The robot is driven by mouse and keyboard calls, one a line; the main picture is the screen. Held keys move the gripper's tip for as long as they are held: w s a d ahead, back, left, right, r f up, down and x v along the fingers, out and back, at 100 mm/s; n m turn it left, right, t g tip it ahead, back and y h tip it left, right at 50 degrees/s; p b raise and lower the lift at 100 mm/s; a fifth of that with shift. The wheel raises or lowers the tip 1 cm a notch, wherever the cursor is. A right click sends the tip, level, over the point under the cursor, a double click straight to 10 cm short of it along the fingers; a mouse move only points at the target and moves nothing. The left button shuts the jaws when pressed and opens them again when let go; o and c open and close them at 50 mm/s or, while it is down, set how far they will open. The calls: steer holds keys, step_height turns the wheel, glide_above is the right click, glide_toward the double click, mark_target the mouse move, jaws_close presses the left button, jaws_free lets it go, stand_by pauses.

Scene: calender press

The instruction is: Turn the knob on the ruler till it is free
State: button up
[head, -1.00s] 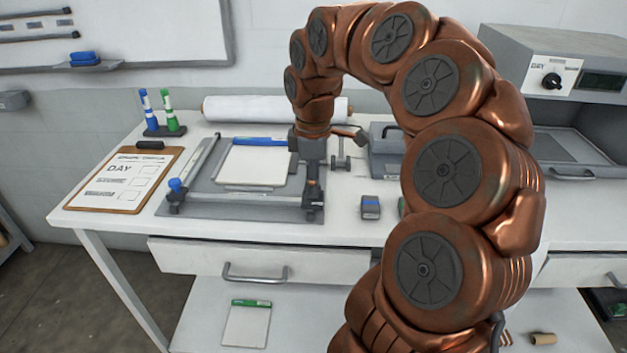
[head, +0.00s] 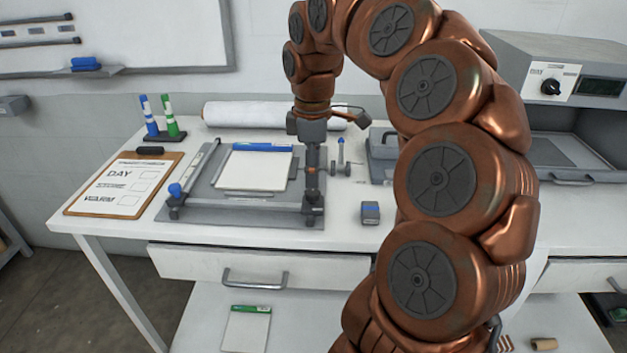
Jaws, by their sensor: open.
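A grey flat board (head: 235,208) lies on the white table. A slim ruler bar (head: 200,170) runs along its left side, with a blue knob (head: 175,190) at the near end. The bar looks to lie flat along the board. My gripper (head: 313,168) points down over the right side of the board, well apart from the blue knob. It is open; its fingertips are small and hard to make out against the dark parts there. A white pad with a blue top edge (head: 255,172) lies on the board.
A clipboard (head: 122,184) and marker stand (head: 165,134) are left of the board. A white roll (head: 240,114) lies behind. My arm hides part of the table's right side.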

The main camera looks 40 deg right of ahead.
mark_target(313, 192)
step_height(313, 192, up, 7)
stand_by(0.5)
stand_by(0.3)
steer(key=s+a+f+m+p, duration=0.35)
steer(key=s+a, duration=0.55)
steer(key=a, duration=0.4)
steer(key=s+a+f+m+g+p, duration=0.1)
steer(key=s+a+f+m, duration=0.1)
steer(key=s+f, duration=0.3)
steer(key=s+a+f+m, duration=0.3)
steer(key=s+f+m, duration=0.1)
steer(key=s, duration=0.5)
steer(key=shift+s+f+g+p, duration=0.15)
steer(key=shift+f+g+p, duration=0.25)
steer(key=shift+f, duration=0.25)
